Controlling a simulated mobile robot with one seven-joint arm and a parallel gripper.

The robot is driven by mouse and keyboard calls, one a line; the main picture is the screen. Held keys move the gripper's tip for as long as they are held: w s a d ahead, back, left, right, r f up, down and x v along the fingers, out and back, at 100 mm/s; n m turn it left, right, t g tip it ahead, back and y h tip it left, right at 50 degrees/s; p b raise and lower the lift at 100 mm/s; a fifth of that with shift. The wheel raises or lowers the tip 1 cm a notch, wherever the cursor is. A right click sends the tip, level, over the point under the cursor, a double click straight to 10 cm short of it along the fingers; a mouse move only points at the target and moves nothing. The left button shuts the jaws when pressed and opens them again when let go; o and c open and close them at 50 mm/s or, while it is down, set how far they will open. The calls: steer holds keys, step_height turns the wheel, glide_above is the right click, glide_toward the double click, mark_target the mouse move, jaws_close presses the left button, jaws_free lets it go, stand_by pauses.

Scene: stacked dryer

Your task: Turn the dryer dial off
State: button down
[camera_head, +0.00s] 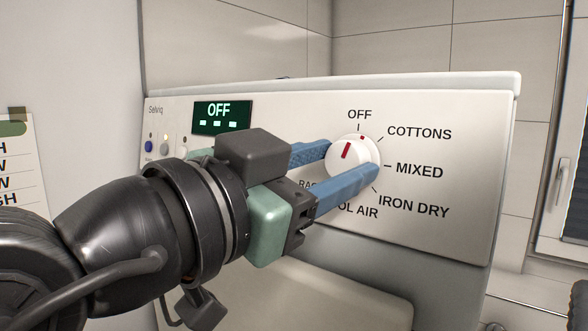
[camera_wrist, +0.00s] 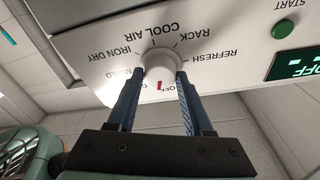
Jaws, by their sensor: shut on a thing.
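The white dryer dial (camera_head: 345,158) is on the right of the control panel, with OFF, COTTONS, MIXED, IRON DRY and other labels around it. Its red mark points up and slightly right, close to the OFF label. The display (camera_head: 222,117) reads OFF. My gripper (camera_head: 351,161) is shut on the dial, one blue finger on each side. In the wrist view the dial (camera_wrist: 160,63) sits between the fingertips, its red mark towards the partly hidden OFF label. My fingers hide part of the lower left labels.
The panel (camera_head: 440,115) is tilted and spans the dryer front. Small round buttons (camera_head: 148,146) are at its left end, partly behind my arm. A green START button (camera_wrist: 283,28) shows in the wrist view. A window (camera_head: 563,170) is at the far right.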

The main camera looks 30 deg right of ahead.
steer(key=shift+s+n+t, duration=0.1)
steer(key=shift+n+t, duration=0.5)
steer(key=shift+n, duration=1.9)
steer(key=shift+c, duration=1.6)
jaws_free()
steer(key=r+b+v, duration=0.1)
steer(key=b+v, duration=0.4)
steer(key=v, duration=0.8)
steer(key=shift+f, duration=0.4)
